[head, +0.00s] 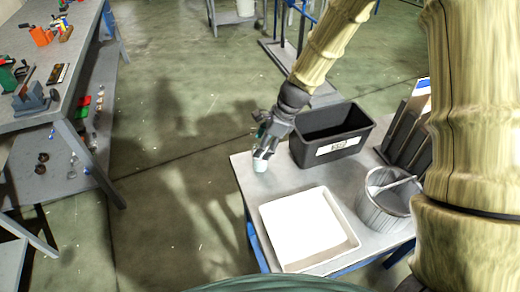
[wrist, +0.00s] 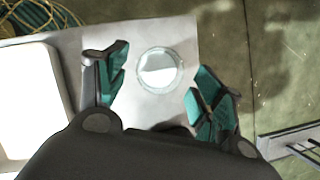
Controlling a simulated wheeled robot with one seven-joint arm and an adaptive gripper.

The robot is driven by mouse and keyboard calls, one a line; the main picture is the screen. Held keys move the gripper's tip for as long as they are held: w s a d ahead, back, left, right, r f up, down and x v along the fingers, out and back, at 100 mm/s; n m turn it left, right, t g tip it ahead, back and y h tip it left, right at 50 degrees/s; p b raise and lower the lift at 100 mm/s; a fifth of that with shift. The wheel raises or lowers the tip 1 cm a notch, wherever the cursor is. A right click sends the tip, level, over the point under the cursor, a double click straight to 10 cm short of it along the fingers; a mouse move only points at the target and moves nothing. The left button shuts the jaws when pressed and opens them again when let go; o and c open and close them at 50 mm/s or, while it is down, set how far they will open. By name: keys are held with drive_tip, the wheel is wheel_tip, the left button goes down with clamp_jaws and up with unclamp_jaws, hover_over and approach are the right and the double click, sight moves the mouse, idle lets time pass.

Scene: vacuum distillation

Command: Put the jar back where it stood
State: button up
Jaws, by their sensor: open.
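The jar (wrist: 160,70) is a small, round, pale glassy thing on the grey table top, seen from above in the wrist view. In the head view the jar (head: 260,165) shows as a pale spot near the table's left corner, just below my gripper (head: 265,145). In the wrist view my gripper (wrist: 155,95) is open, with one teal-padded finger on each side of the jar. The fingers look apart from the jar. I cannot tell the exact height of the fingertips above the table.
On the table (head: 245,183) stand a white tray (head: 352,245), a black bin (head: 332,134) with a label, a grey metal bucket (head: 385,208) and upright dark panels (head: 408,130). A workbench (head: 75,65) with tools is at the left. Open floor lies between them.

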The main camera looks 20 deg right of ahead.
drive_tip(key=v, duration=0.8)
drive_tip(key=shift+r+b, duration=0.2)
drive_tip(key=shift+b, duration=0.15)
drive_tip(key=shift+d, duration=0.1)
